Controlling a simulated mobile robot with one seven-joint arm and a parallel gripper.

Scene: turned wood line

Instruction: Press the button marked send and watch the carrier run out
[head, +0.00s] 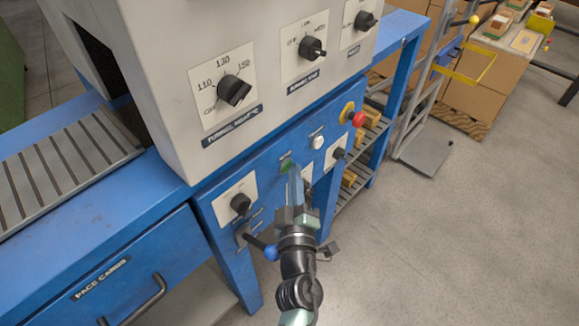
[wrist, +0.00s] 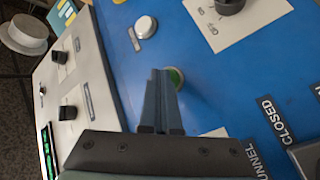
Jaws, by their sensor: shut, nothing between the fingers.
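My gripper (head: 293,172) is shut and empty, its fingers pointing at the blue front panel (head: 265,165). A green button (head: 286,163) sits at the fingertips, partly hidden by them. In the wrist view the green button (wrist: 178,76) shows just right of the fingertips (wrist: 164,74); I cannot tell whether they touch it. A white button (head: 317,142) is up and to the right of it and also shows in the wrist view (wrist: 145,27). The small labels over both buttons are too small to read. I cannot make out a carrier.
A red knob on yellow (head: 358,118) and black dials (head: 241,204) share the panel. A blue-ended lever (head: 270,252) sticks out below. A grey housing with dials (head: 235,90) overhangs it. A slatted bed (head: 60,170) lies left. Open floor (head: 440,230) is at right.

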